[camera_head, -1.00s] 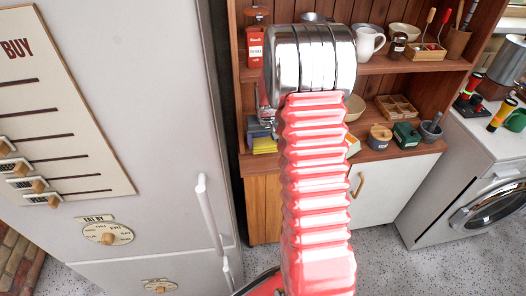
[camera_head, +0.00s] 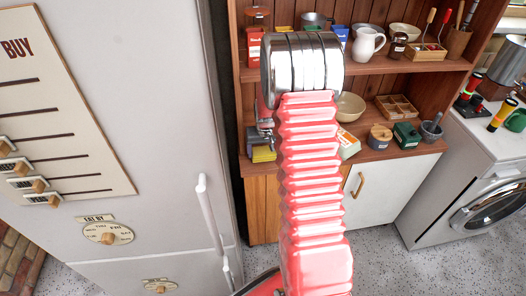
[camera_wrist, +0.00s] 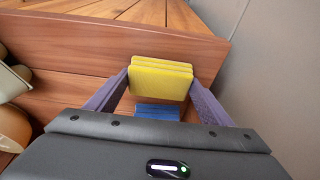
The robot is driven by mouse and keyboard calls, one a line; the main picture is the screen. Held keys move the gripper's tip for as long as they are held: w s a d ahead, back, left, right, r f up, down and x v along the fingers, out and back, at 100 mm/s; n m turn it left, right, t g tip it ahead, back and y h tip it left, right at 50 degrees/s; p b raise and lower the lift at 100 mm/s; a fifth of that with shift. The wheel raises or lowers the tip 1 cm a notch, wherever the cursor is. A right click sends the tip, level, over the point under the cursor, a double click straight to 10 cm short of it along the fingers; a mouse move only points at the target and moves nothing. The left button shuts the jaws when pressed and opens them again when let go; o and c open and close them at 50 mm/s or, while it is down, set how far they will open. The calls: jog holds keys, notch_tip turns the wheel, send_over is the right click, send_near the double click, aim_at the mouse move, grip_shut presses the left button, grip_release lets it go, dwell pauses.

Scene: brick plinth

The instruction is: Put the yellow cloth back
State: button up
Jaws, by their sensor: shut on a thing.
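The yellow cloth (camera_wrist: 160,77) is a folded, layered block. In the wrist view it sits between the two purple-grey fingers of my gripper (camera_wrist: 159,80), which is shut on its sides. In the head view the cloth (camera_head: 263,154) shows just below my gripper (camera_head: 262,138), at the left end of the cabinet's lower shelf, left of my red arm. A blue folded thing (camera_wrist: 157,112) shows below the cloth in the wrist view. I cannot tell whether the cloth touches the shelf.
The wooden cabinet (camera_head: 400,66) has a side wall close to the cloth. On the lower shelf, right of my arm, are a cream bowl (camera_head: 350,107), a box (camera_head: 348,145), a lidded pot (camera_head: 380,137) and a divided tray (camera_head: 396,106). The fridge (camera_head: 165,150) stands left.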

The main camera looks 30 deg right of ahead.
jog(key=o, duration=1)
jog(key=shift+f, duration=0.1)
jog(key=v, duration=1.2)
jog(key=shift+s, duration=0.1)
